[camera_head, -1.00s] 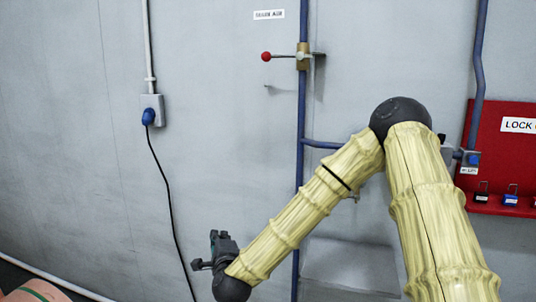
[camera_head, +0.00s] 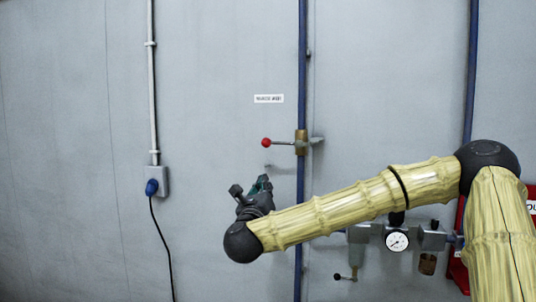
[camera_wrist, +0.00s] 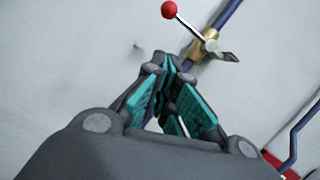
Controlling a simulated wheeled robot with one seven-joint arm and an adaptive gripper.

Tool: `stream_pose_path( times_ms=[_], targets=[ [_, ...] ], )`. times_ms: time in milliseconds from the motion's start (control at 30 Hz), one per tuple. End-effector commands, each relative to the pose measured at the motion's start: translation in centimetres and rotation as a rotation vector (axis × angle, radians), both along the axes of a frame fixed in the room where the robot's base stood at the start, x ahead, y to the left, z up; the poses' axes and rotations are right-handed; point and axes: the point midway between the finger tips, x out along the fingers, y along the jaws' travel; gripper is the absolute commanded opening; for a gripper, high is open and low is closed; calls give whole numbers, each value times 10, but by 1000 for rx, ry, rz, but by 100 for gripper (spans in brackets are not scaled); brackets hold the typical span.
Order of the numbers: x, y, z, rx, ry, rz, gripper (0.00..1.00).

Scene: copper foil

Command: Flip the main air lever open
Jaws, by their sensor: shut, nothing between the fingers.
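The main air lever (camera_head: 283,143) is a thin metal rod with a red ball knob (camera_head: 266,142). It points left, roughly level, from a brass valve (camera_head: 301,141) on a vertical blue pipe. My gripper (camera_head: 265,181) is below the knob in the head view, shut and empty, with its fingers pointing up. In the wrist view, my gripper's dark fingers with teal pads (camera_wrist: 172,66) come together below the lever (camera_wrist: 187,25). The red knob (camera_wrist: 169,9) is near the top edge there, and the brass valve (camera_wrist: 198,49) is just right of the fingertips. No contact shows.
A white label (camera_head: 268,98) is on the grey wall above the lever. A blue plug (camera_head: 152,187) sits in a wall socket at the left. A pressure gauge (camera_head: 397,241) with fittings hangs below my forearm. The wall left of the lever is mostly clear.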

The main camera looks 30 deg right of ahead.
Motion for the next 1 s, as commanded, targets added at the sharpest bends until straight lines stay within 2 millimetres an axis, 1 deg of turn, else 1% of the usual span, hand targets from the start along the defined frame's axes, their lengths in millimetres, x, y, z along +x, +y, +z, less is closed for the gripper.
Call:
stream_pose_path(
  times_ms=[233,367,467,1000],
  targets=[
    [1,0,0,-2,1,1,0],
    [6,-4,3,-2,1,1,0],
    [13,-11,8,-2,1,1,0],
    [72,-68,33,-3,2,0,0]
  ],
)
